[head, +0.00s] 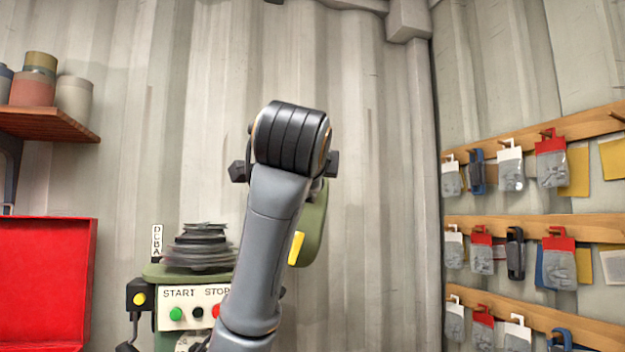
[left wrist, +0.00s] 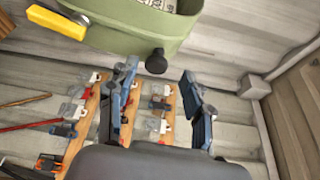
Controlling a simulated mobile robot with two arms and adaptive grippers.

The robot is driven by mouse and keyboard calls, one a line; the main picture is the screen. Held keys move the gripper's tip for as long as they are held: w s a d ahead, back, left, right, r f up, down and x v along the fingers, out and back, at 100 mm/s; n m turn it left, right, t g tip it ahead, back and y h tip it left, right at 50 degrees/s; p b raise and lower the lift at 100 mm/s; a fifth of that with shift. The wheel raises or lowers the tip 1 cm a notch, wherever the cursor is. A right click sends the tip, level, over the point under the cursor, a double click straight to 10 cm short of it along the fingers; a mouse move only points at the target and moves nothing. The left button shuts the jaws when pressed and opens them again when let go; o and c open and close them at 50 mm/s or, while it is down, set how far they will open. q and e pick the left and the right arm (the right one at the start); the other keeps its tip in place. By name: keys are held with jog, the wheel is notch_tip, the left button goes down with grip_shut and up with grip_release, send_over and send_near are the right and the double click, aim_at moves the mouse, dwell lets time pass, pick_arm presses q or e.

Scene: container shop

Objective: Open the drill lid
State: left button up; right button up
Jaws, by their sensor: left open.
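The drill's START/STOP panel (head: 192,312) is at the lower middle left of the head view. Its stepped dark pulley stack (head: 200,247) is exposed above the panel. The green lid (head: 315,225) stands raised and tilted to the right of the pulleys, partly hidden behind my arm. A yellow part (head: 297,248) shows beside it. In the left wrist view the green lid (left wrist: 135,25) fills the top, with a black knob (left wrist: 156,62) on its side. My left gripper (left wrist: 160,105) is open, its fingers on either side below the knob, with nothing visible between them.
Wall racks (head: 530,223) with hanging packets are at the right. A red box (head: 42,280) is at the lower left, under a wooden shelf (head: 40,122) with pots. A corrugated wall (head: 370,150) stands behind. The space between the lid and the racks looks clear.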

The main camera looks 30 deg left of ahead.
pick_arm(q)
jog(key=v, duration=0.4)
jog(key=shift+s, duration=0.1)
jog(key=shift+a, duration=0.1)
